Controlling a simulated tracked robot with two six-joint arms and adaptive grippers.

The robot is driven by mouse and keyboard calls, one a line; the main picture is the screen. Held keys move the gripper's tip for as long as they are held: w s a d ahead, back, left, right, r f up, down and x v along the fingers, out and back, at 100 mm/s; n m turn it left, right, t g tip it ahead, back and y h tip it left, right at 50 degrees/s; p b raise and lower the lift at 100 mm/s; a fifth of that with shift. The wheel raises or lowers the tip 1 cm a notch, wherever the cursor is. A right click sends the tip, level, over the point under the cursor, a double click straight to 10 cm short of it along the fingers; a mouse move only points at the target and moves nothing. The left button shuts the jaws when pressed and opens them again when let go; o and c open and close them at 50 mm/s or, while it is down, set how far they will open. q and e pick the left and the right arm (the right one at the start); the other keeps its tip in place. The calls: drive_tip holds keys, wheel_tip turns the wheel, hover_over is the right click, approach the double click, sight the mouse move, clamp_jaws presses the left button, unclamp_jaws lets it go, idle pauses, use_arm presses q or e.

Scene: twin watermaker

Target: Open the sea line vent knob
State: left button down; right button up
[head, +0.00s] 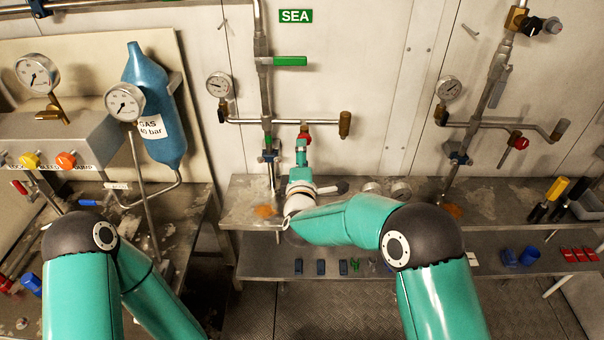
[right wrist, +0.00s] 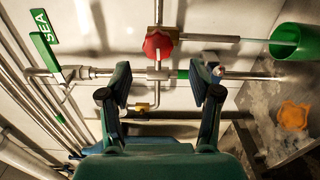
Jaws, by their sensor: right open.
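My right gripper (head: 301,152) points at the wall just below the knob. In the right wrist view its two fingers (right wrist: 161,88) are apart with nothing between them. My left gripper is not in view; only the left arm shows.
A green lever (head: 290,61) and a gauge (head: 219,84) are on the sea line. A brass fitting (head: 345,124) ends the branch at right. A metal bench (head: 240,205) lies below. A blue gas bottle (head: 153,105) stands left; another pipe with a red knob (head: 519,142) stands right.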

drive_tip(key=s, duration=0.7)
idle(0.3)
